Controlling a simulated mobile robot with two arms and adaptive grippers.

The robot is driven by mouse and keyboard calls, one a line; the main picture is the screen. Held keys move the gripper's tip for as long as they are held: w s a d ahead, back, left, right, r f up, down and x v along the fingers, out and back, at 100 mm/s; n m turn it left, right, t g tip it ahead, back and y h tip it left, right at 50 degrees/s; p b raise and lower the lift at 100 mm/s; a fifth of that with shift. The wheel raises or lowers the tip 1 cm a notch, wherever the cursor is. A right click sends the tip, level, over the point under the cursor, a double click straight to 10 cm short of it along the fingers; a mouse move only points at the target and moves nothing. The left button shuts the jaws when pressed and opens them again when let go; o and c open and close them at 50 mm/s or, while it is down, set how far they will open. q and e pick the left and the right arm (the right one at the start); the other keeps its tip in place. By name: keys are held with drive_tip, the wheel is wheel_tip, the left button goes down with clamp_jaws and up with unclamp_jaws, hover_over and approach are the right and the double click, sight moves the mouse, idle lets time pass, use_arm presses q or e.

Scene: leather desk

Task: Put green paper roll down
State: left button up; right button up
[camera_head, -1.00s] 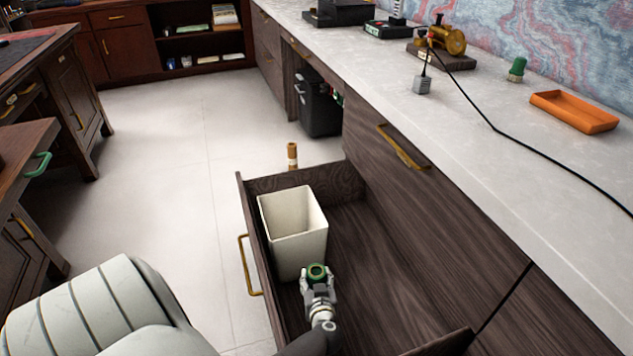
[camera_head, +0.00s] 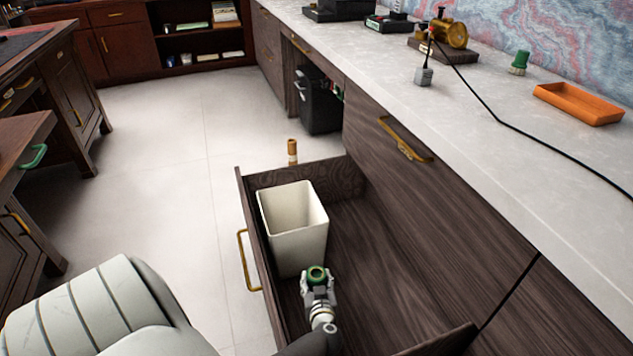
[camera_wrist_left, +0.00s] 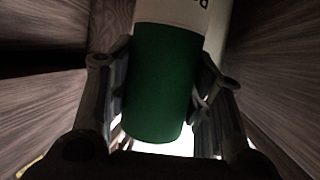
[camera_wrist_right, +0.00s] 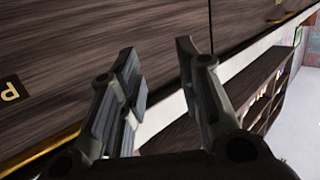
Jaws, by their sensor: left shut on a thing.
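The green paper roll (camera_head: 316,273) is upright inside the open drawer, just in front of a white bin. My left gripper (camera_head: 317,285) is shut on it. In the left wrist view the green roll (camera_wrist_left: 160,85) fills the space between the two fingers, with a white part bearing dark lettering beyond it. Whether its base touches the drawer floor is hidden. My right gripper (camera_wrist_right: 160,85) shows only in the right wrist view; its fingers are apart with nothing between them.
The white bin (camera_head: 296,240) stands in the drawer (camera_head: 375,265), close to the roll. The drawer floor to the right is bare. The counter (camera_head: 470,150) above holds an orange tray (camera_head: 578,104) and a small green item (camera_head: 519,63). A brown cylinder (camera_head: 292,150) shows behind the drawer.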

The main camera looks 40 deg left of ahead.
use_arm(q)
drive_tip(key=shift+f, duration=0.45)
use_arm(e)
drive_tip(key=shift+w+a+r+t, duration=0.1)
drive_tip(key=shift+r+t, duration=0.3)
drive_tip(key=shift+r, duration=0.1)
use_arm(q)
drive_tip(key=shift+f, duration=0.1)
drive_tip(key=o, duration=1.5)
drive_tip(key=shift+c, duration=0.2)
use_arm(e)
drive_tip(key=shift+w+a+r, duration=0.15)
drive_tip(key=shift+r, duration=0.35)
